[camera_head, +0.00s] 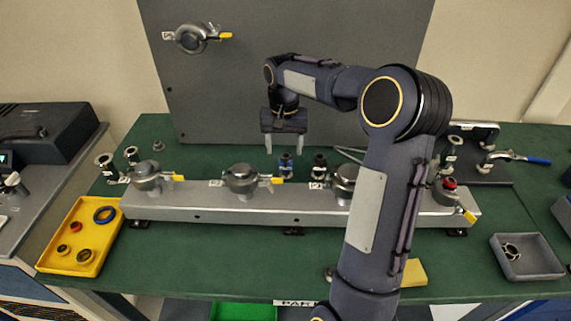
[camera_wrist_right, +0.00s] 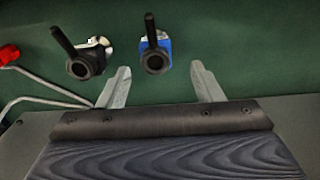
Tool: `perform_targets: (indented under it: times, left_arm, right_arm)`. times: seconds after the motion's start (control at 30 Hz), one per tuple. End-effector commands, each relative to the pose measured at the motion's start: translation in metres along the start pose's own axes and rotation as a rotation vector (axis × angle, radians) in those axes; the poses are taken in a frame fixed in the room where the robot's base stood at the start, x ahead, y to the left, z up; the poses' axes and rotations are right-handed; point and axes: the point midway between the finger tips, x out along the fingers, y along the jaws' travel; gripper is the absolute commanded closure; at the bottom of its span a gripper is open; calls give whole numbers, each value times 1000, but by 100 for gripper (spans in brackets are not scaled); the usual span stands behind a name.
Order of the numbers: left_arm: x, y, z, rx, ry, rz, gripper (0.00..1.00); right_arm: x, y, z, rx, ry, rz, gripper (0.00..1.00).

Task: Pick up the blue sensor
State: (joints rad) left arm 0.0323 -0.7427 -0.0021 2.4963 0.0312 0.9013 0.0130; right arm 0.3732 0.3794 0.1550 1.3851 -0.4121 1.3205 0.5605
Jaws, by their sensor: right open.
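The blue sensor (camera_head: 285,163) stands upright on the green table behind the long metal rail in the head view. In the right wrist view the blue sensor (camera_wrist_right: 155,52), with a black post, lies beyond the fingertips, roughly between their lines. My right gripper (camera_head: 283,142) points down above and slightly left of the sensor in the head view. Its two fingers are apart and empty in the right wrist view (camera_wrist_right: 163,80). A black and white sensor (camera_head: 319,164) stands just right of the blue one; it also shows in the wrist view (camera_wrist_right: 88,60). My left gripper is not in view.
The metal rail (camera_head: 290,213) with several round valve-like fittings runs in front of the sensors. A grey upright panel (camera_head: 235,85) stands behind. A yellow tray (camera_head: 62,262) holds rings at left; a grey tray (camera_head: 548,268) is at right. A red-ended bent wire (camera_wrist_right: 10,55) lies near.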

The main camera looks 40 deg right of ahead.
Motion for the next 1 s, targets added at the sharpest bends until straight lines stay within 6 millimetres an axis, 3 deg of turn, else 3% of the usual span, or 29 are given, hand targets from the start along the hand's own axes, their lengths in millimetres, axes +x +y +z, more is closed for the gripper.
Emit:
perform_targets:
  times: [0.33,0.67,1.0]
  left_arm:
    - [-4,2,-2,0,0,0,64]
    - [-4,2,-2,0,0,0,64]
    - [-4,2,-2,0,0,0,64]
  right_arm:
    - [47,5,8,0,-3,0,40]
    - [54,4,7,0,1,-2,40]
    - [54,4,7,0,1,-2,84]
